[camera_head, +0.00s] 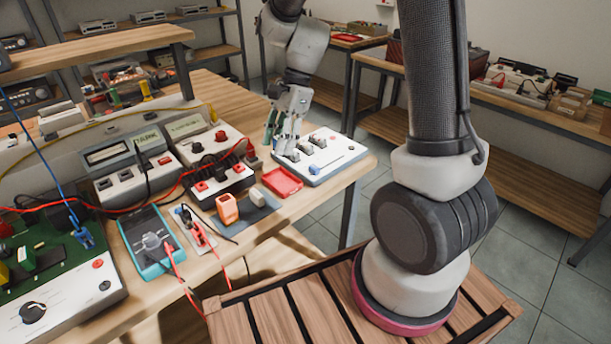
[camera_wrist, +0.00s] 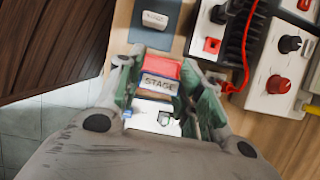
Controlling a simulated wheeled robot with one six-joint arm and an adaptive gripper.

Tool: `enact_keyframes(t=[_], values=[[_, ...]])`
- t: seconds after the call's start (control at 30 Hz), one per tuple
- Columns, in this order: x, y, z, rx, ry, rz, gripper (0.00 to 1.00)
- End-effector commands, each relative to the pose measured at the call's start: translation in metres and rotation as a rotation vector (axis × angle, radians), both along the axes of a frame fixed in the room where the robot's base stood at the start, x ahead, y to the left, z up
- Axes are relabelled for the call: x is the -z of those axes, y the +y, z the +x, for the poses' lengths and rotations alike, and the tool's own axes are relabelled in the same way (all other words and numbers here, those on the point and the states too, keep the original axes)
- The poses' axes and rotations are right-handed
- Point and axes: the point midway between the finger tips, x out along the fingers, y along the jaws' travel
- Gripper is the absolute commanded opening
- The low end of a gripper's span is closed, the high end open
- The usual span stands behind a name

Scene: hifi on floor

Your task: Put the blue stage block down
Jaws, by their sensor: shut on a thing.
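My gripper (camera_head: 288,138) points down over the left part of a white control panel (camera_head: 340,160) at the right end of the bench. In the wrist view my gripper (camera_wrist: 163,88) is shut on the stage block (camera_wrist: 160,83), which shows a pale face lettered "STAGE" between the green finger pads. In the head view I cannot pick the block out from the fingers. I cannot tell whether it touches anything below.
A red tray (camera_head: 282,181) lies just in front of my gripper; it also shows in the wrist view (camera_wrist: 168,68). A blue-grey mat (camera_head: 247,212) carries an orange block (camera_head: 227,209) and a pale block (camera_head: 257,197). Instruments and red cables crowd the left.

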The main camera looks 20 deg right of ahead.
Motion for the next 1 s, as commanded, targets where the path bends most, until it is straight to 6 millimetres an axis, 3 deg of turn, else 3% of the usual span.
enact_keyframes(t=[0.23, 0.63, 1.0], values=[[0.045, 0.000, 0.001, -0.042, 0.005, 0.000, 0.12], [0.092, 0.000, 0.001, -0.041, 0.005, 0.000, 0.12], [0.100, 0.000, 0.002, -0.042, 0.001, 0.000, 0.12]])
